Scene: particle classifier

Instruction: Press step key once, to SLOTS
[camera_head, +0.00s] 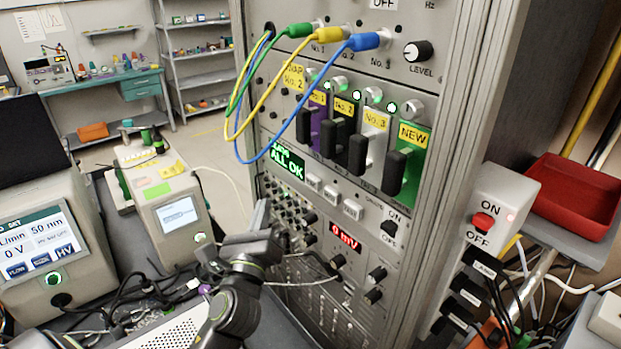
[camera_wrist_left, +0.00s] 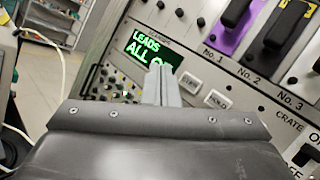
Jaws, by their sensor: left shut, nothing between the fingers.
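The rack's green display (camera_head: 286,161) reads "ALL OK"; in the wrist view the display (camera_wrist_left: 152,52) reads "LEADS ALL OK", partly covered by my fingers. A row of small pale keys (camera_head: 331,193) sits right of it. Two pale keys (camera_wrist_left: 190,83) show in the wrist view. My left gripper (camera_head: 263,212) is shut and empty, in front of the rack, below and left of the display. Its shut fingertips (camera_wrist_left: 160,72) overlap the display in the wrist view; contact is not visible. My right gripper is not in view.
Above the keys are black-handled modules (camera_head: 358,153) and green, yellow and blue leads (camera_head: 250,144) hanging in loops. A red "0 mV" display (camera_head: 345,238) is lower down. Instruments with screens (camera_head: 45,243) stand at left. An ON/OFF switch box (camera_head: 489,214) and red tray (camera_head: 577,198) are at right.

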